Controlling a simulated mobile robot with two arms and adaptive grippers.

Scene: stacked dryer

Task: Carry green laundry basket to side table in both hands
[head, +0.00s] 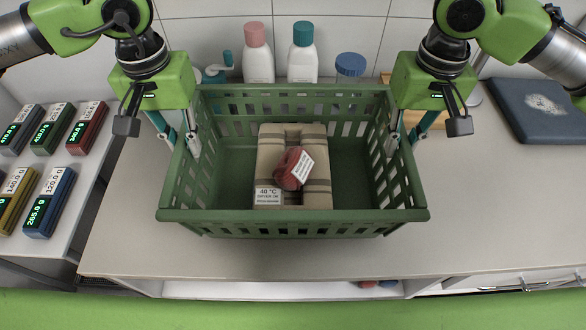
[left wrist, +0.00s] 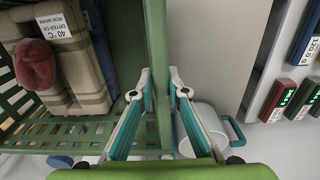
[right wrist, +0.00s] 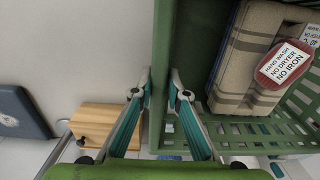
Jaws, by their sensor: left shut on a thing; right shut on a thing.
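The green laundry basket (head: 295,218) is upright, at the counter in the middle of the head view. A folded beige striped cloth (head: 318,150) lies in it with a red item (head: 291,168) on top, both with care tags. My left gripper (head: 194,145) is shut on the basket's left side wall, which runs between its fingers in the left wrist view (left wrist: 158,85). My right gripper (head: 391,145) is shut on the right side wall, also seen in the right wrist view (right wrist: 160,85). I cannot tell whether the basket's bottom touches the counter.
Bottles with pink (head: 257,55) and teal (head: 303,52) caps and a blue-lidded jar (head: 350,68) stand behind the basket. A wooden box (right wrist: 105,122) and dark blue scale-like slab (head: 543,108) are right. Labelled blocks (head: 50,200) fill the left surface.

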